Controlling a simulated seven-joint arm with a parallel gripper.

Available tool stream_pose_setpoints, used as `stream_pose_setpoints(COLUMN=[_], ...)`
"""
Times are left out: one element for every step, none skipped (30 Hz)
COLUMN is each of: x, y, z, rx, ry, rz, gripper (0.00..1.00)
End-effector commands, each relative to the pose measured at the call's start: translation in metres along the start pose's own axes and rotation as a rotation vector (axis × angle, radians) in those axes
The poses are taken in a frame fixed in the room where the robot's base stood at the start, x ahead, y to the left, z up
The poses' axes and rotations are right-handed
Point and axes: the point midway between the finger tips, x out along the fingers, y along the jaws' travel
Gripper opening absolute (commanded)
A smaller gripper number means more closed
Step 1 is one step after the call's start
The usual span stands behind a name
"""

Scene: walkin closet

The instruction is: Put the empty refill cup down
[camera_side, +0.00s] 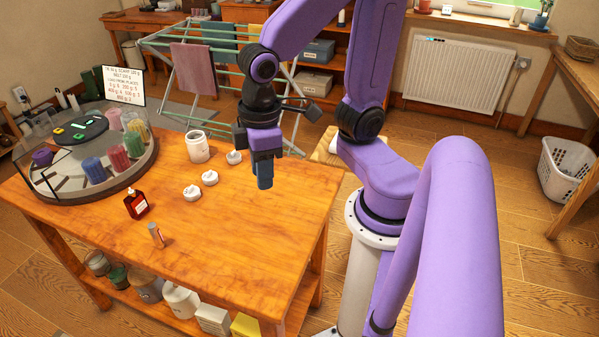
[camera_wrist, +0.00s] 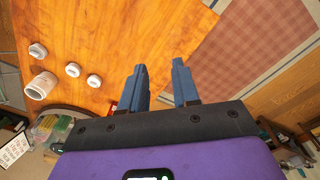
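My gripper (camera_side: 264,182) hangs over the right part of the wooden table (camera_side: 230,255) in the side view. In the wrist view its two blue fingers (camera_wrist: 160,68) are apart with nothing between them. A white round container (camera_side: 197,146) stands upright on the table, left of my gripper; it also shows in the wrist view (camera_wrist: 40,85). A small purple cup (camera_side: 42,157) sits at the left of the round glass-walled tray (camera_side: 72,197). I cannot tell which of these, if either, is the refill cup. No cup is in my gripper.
Three white lid-like pieces (camera_side: 209,177) lie near the white container. A dark red bottle (camera_side: 136,203) and a small copper-coloured cylinder (camera_side: 156,235) stand nearer the front. The tray holds several coloured cylinders (camera_side: 94,169). The table's front right is clear. A drying rack (camera_side: 193,70) stands behind.

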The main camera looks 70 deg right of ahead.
Motion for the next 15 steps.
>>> stream_pose_setpoints(x=[-0.001,-0.002,-0.002,-0.003,-0.003,-0.003,-0.003,-0.003,-0.003,-0.003,-0.003,-0.003,-0.003,-0.003,-0.003], y=[-0.009,-0.013,-0.019,-0.022,-0.025,-0.028,-0.03,-0.032,-0.033,-0.034,-0.035,-0.035,-0.036,-0.036,-0.036], z=[0.013,0.019,0.028,0.034,0.039,0.045,0.049,0.052,0.055,0.057,0.059,0.06,0.06,0.06,0.06], rx=[-0.082,-0.126,-0.183,-0.22,-0.254,-0.294,-0.319,-0.339,-0.362,-0.373,-0.382,-0.391,-0.394,-0.396,-0.396], ry=[0.002,0.002,0.001,0.001,0.001,0.0,0.0,0.0,-0.001,-0.001,-0.002,-0.002,-0.002,-0.002,-0.003], rz=[-0.008,-0.012,-0.018,-0.022,-0.026,-0.029,-0.031,-0.033,-0.035,-0.036,-0.037,-0.038,-0.038,-0.039,-0.039], gripper=[0.31,0.31,0.31,0.31,0.31,0.31,0.31,0.31,0.31,0.31,0.31,0.31,0.31,0.31,0.31])
